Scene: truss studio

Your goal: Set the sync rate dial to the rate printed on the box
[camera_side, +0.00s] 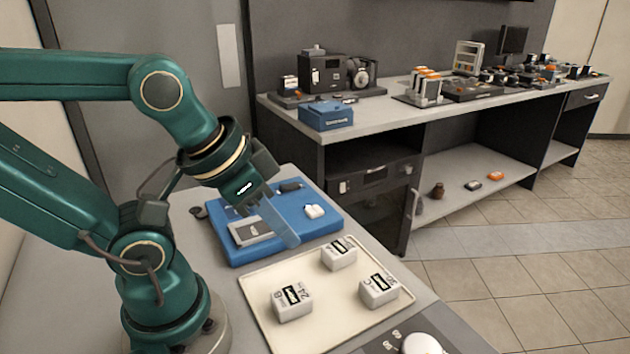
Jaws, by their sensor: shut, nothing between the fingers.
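Three white boxes with black-and-white labels stand on a cream tray (262,312). The left box (292,300) appears to read 24 and B. The back box (339,254) and the right box (379,291) have labels too small to read surely; the right one seems to show a C. A white round knob (422,344), apparently the dial, is cut off by the bottom edge, with small numbers beside it. Its setting cannot be read. My gripper (286,234) is shut and empty, tilted down over the blue tray, away from boxes and knob.
A blue tray (240,255) behind the cream tray holds a grey flat item (252,231), a white piece (314,211) and a dark piece (290,185). A long bench (390,113) with equipment and a blue box (326,115) stands beyond.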

